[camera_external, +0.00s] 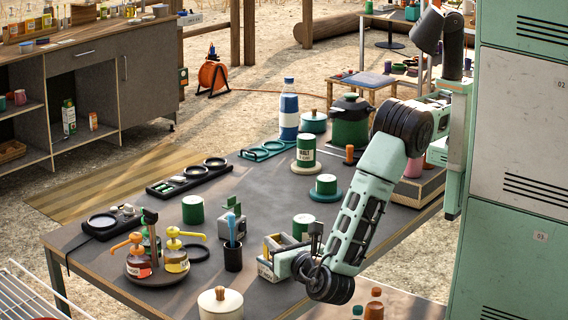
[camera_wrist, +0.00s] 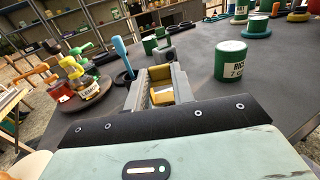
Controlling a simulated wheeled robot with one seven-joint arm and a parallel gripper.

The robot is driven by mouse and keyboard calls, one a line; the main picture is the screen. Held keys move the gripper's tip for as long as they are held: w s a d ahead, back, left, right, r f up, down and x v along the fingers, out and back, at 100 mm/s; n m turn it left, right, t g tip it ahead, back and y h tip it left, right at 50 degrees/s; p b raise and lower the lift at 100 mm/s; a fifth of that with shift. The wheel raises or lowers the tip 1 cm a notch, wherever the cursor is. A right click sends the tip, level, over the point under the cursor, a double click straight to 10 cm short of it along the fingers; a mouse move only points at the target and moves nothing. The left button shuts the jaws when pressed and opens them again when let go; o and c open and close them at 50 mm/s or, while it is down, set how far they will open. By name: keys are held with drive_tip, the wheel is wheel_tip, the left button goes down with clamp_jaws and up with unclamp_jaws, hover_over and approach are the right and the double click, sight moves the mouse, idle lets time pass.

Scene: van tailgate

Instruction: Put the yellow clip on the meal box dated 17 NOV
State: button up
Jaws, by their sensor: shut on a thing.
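My gripper (camera_external: 274,250) is low over the front middle of the dark table, and its grey jaws also show in the wrist view (camera_wrist: 160,74). The jaws are shut on the yellow clip (camera_wrist: 161,95), a small yellow piece between them that is largely hidden. In the outside view only a bit of yellow shows at the jaws.
A green labelled can (camera_wrist: 231,60) stands to the right of my gripper. A cream lidded pot (camera_external: 220,304) is in front. The table's middle (camera_external: 262,195) has free room.

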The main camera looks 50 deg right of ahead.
drive_tip(key=shift+f, duration=0.15)
drive_tip(key=o, duration=1)
drive_tip(key=shift+c, duration=0.2)
drive_tip(key=shift+r, duration=0.2)
drive_tip(key=b+v, duration=0.2)
drive_tip(key=shift+s+a+f, duration=0.15)
drive_tip(key=shift+s+f, duration=0.15)
drive_tip(key=shift+s, duration=0.05)
wheel_tip(320, 180, up, 8)
drive_tip(key=p, duration=0.4)
drive_tip(key=shift+f, duration=0.2)
drive_tip(key=shift+s, duration=0.1)
